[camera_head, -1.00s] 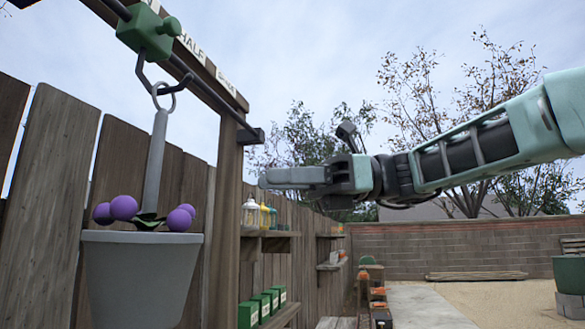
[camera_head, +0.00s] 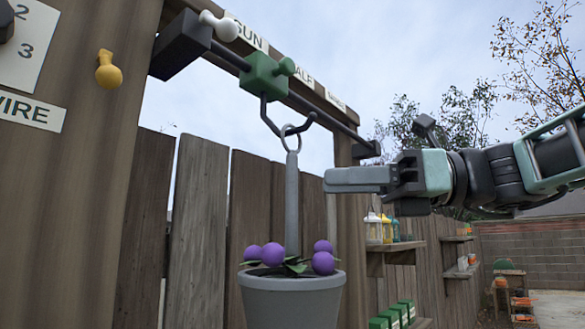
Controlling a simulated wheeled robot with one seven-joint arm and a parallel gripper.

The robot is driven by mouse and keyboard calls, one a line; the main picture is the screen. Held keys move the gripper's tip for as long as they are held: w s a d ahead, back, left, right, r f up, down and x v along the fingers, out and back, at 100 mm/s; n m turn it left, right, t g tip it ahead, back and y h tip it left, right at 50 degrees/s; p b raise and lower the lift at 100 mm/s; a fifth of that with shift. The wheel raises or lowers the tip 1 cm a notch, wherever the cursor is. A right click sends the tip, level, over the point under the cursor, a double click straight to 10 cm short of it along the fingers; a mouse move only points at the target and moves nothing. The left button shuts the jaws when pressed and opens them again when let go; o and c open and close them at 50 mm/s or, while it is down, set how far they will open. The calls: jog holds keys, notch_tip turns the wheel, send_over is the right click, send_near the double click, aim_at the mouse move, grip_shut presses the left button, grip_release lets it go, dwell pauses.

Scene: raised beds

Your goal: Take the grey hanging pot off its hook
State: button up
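The grey hanging pot (camera_head: 292,302) holds a plant with purple balls. Its upright grey stem (camera_head: 292,205) ends in a ring (camera_head: 291,138) that hangs on the dark hook (camera_head: 272,120). The hook hangs below a green block (camera_head: 268,76) on a dark rail. My gripper (camera_head: 332,180) is to the right of the stem in the picture, at about the height of its upper part, pointing left. It appears apart from the stem. Its fingers are seen from the side, so I cannot tell whether they are open or shut.
A wooden post (camera_head: 95,180) with a yellow knob (camera_head: 108,70) stands at the left. The rail's beam carries labels, one reading SUN (camera_head: 246,32). A plank fence (camera_head: 198,225) stands behind the pot. Shelves with lanterns (camera_head: 374,227) and green boxes (camera_head: 403,312) are at the right.

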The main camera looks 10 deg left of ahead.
jog(key=p, duration=0.2)
send_over(292, 233)
jog(key=shift+w, duration=0.4)
jog(key=shift+c, duration=0.4)
grip_shut()
